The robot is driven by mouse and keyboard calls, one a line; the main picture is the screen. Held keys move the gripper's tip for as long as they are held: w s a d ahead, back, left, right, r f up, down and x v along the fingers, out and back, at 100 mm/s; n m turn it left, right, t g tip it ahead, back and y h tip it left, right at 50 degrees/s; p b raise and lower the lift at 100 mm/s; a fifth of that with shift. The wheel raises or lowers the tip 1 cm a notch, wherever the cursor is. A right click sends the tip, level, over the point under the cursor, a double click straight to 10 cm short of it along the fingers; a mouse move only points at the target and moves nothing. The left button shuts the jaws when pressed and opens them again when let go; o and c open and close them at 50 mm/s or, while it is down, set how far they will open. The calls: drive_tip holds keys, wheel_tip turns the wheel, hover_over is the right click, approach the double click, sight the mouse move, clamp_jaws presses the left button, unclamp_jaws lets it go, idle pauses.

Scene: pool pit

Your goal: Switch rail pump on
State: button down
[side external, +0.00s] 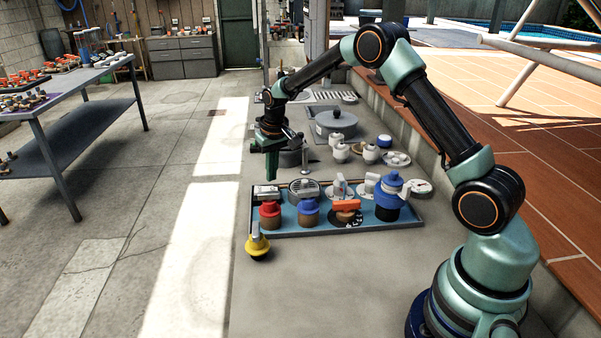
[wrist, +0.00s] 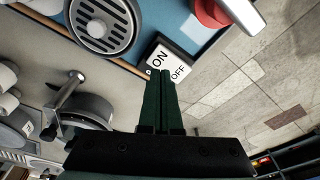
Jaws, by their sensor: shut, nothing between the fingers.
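A rocker switch with a white face lettered ON and OFF (wrist: 169,62) sits at the corner of the blue tray; it is the small white and dark block (side external: 266,191) at the tray's back left in the side view. Which half is pressed in I cannot tell. My gripper (side external: 271,178) points down just above and behind the switch. In the wrist view its green fingers (wrist: 160,73) are together and empty, their tips overlapping the switch's near edge by the ON half. Whether they touch it I cannot tell.
The blue tray (side external: 340,231) holds red, blue and orange knobs and valves beside the switch. A round grille (wrist: 102,24) lies close by. A yellow-topped knob (side external: 257,243) stands at the tray's front left corner. Behind are a grey lidded pot (side external: 336,122) and white fittings (side external: 341,152).

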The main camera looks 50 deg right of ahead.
drive_tip(key=shift+r, duration=2.05)
drive_tip(key=s+a+r+n+t, duration=0.15)
drive_tip(key=s+a+r, duration=0.45)
drive_tip(key=s+r, duration=0.6)
drive_tip(key=s+a+r+t, duration=0.1)
drive_tip(key=s+a, duration=0.1)
drive_tip(key=s, duration=0.4)
drive_tip(key=s+a+n+t, duration=0.1)
drive_tip(key=s+a, duration=0.1)
drive_tip(key=s, duration=0.4)
drive_tip(key=shift+s+r, duration=0.35)
drive_tip(key=shift+n, duration=0.25)
